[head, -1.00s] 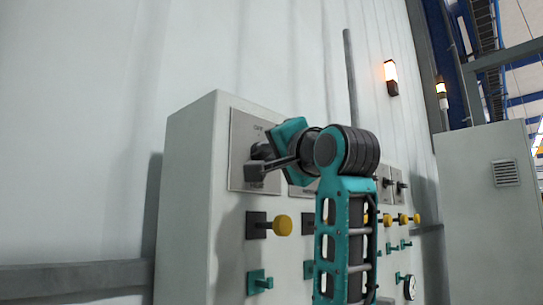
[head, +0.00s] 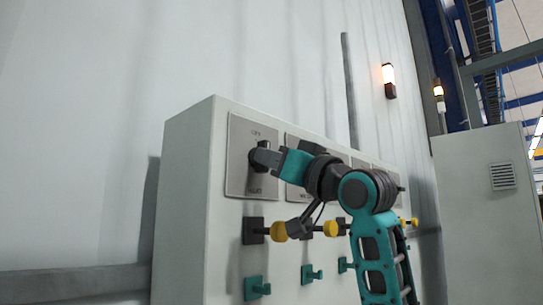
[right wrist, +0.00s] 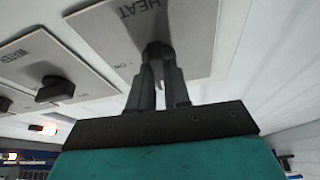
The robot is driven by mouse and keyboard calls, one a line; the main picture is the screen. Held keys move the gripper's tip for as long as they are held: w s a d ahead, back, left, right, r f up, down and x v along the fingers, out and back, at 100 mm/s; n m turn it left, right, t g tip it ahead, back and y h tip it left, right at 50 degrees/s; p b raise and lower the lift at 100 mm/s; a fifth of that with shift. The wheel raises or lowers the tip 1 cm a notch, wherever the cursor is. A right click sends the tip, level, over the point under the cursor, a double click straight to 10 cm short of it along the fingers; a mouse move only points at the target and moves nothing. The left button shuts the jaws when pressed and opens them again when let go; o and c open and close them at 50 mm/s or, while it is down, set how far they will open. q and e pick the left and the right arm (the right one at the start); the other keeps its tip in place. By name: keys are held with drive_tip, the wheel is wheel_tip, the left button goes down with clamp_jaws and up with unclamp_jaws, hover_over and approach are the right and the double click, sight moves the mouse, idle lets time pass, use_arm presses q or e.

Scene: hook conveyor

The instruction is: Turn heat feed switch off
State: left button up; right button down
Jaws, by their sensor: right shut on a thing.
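The heat feed switch is a dark rotary knob (right wrist: 157,50) on a grey plate (right wrist: 192,22) marked HEAT in the right wrist view. In the head view the same plate (head: 238,180) is the leftmost on the cabinet, with OFF lettered near its top. My right gripper (head: 262,157) reaches it from the right, and its fingers (right wrist: 160,78) are closed around the knob. The fingers hide much of the knob, so its exact angle is hard to tell. My left gripper is not in view.
The light grey cabinet (head: 185,200) carries more plates to the right, including one marked WATER (right wrist: 45,68) with its own dark knob (right wrist: 54,89). Below sit yellow knobs (head: 278,232) and teal valve handles (head: 256,288). Another cabinet (head: 480,220) stands at the right.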

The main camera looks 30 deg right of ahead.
drive_tip(key=shift+n+y, duration=0.5)
drive_tip(key=shift+n, duration=0.5)
drive_tip(key=c, duration=1.1)
unclamp_jaws()
drive_tip(key=shift+d, duration=0.1)
drive_tip(key=b+v, duration=0.3)
drive_tip(key=v, duration=1)
drive_tip(key=shift+r, duration=0.1)
